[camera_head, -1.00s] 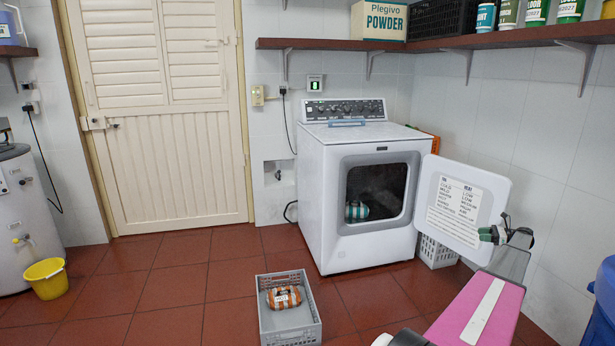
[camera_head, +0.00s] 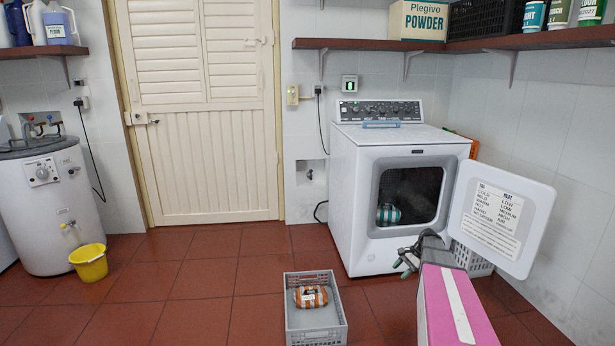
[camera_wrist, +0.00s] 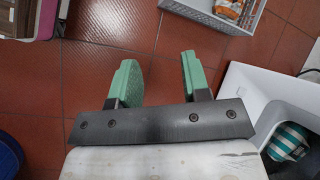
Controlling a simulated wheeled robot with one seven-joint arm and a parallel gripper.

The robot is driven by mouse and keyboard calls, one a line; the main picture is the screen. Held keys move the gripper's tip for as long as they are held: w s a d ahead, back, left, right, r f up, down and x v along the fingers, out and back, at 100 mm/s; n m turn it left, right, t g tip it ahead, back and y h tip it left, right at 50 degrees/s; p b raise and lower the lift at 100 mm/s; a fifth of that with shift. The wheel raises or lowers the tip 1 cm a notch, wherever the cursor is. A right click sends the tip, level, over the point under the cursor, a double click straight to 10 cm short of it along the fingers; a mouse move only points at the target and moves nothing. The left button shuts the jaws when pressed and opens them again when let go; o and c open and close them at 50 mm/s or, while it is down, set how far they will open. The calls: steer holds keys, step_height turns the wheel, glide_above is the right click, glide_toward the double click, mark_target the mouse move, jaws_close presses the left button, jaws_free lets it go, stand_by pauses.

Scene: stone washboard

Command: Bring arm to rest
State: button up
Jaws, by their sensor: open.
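My gripper (camera_head: 404,262) is in front of the dryer, just left of its open door, with the pink-sided arm below it. In the wrist view my gripper (camera_wrist: 158,75) shows two green fingers spread apart with only floor between them; it is open and empty. A teal-and-white striped bundle (camera_head: 388,214) lies inside the dryer drum; it also shows in the wrist view (camera_wrist: 288,141) at the lower right. An orange-and-white striped bundle (camera_head: 311,296) lies in a grey crate (camera_head: 316,337) on the floor.
The white dryer (camera_head: 362,255) stands against the back wall, its door (camera_head: 480,215) swung open to the right. A light basket (camera_head: 473,262) stands behind the door. A yellow bucket (camera_head: 90,264) stands by the white water heater (camera_head: 50,205) at left. The floor left of the crate is clear.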

steer(key=s+a+r+n+h, duration=0.1)
steer(key=s+a+n+h, duration=0.2)
steer(key=s+a, duration=0.6)
steer(key=s+a+r+n+h, duration=0.2)
steer(key=s+a+n+h, duration=0.1)
steer(key=s+a+n, duration=0.4)
steer(key=s+a, duration=0.3)
steer(key=s, duration=0.1)
steer(key=shift+s+a+r+n+h, duration=0.25)
steer(key=shift+s+r+n+h, duration=0.05)
steer(key=shift+s+n, duration=0.1)
stand_by(0.6)
